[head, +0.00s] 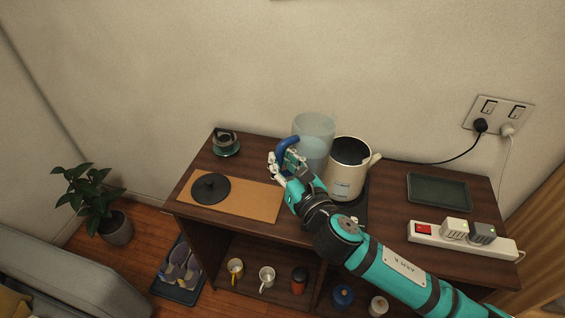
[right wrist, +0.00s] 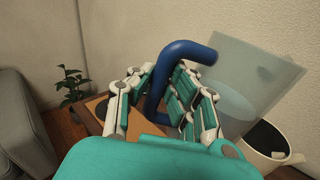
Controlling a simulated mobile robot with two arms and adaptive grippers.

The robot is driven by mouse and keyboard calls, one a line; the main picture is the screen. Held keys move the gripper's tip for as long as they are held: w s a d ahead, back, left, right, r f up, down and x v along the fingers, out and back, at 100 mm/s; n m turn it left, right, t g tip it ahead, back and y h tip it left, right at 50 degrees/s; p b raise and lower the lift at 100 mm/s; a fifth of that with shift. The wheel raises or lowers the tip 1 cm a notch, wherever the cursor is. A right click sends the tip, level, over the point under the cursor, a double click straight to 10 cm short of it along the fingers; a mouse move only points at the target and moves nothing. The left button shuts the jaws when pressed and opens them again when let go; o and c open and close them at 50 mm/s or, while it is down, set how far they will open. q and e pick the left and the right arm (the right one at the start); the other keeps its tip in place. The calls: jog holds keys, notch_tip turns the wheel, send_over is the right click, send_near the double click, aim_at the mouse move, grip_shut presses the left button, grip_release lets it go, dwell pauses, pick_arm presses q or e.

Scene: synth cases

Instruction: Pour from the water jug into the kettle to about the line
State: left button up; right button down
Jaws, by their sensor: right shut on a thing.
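The clear water jug (head: 314,130) with a blue handle (head: 287,148) is just left of the cream kettle (head: 347,175), near the back of the wooden cabinet. Water shows inside the jug. My right gripper (head: 288,163) is shut on the handle; its fingers (right wrist: 178,105) are around the blue handle (right wrist: 185,50) in the right wrist view. The jug looks about upright; I cannot tell if its base touches the top. The kettle is open, with a dark inside, and stands on a black base. Its water level and line are not readable. My left gripper is not in view.
A black lid (head: 211,188) lies on a cork board (head: 258,203) at left, with a small glass-like pot (head: 226,143) behind. A dark tray (head: 438,194) and a power strip (head: 425,233) with plugs are at right. A cord runs to the wall socket (head: 498,115).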

aim_at(298, 146)
jog(key=shift+w+d+r+m+g, duration=0.1)
jog(key=shift+w+d+r+m, duration=0.2)
jog(key=shift+w+d+m, duration=0.25)
jog(key=shift+w+d+r+m+g, duration=0.1)
jog(key=shift+w+d+r+m, duration=0.25)
jog(key=shift+d+m, duration=0.35)
jog(key=shift+w+d+r+m+g, duration=0.1)
jog(key=shift+w+d+r+m, duration=0.15)
jog(key=shift+w+d+m, duration=0.3)
jog(key=shift+s, duration=0.1)
jog(key=shift+w+d+r+m+g+p, duration=0.15)
jog(key=shift+w+d+r+m+p, duration=0.2)
jog(key=shift+w+d+m+p, duration=0.4)
jog(key=shift+w+d+r+m+g+p, duration=0.15)
jog(key=shift+w+d+r+m+p, duration=0.25)
jog(key=shift+d+p, duration=0.5)
dwell(0.7)
jog(key=shift+w+d+r+m+p, duration=0.2)
jog(key=shift+r+m+p, duration=0.2)
jog(key=shift+p, duration=0.45)
jog(key=shift+w+d+r+m+p, duration=0.25)
jog(key=shift+r+p, duration=0.2)
jog(key=shift+p, duration=0.35)
dwell(2.1)
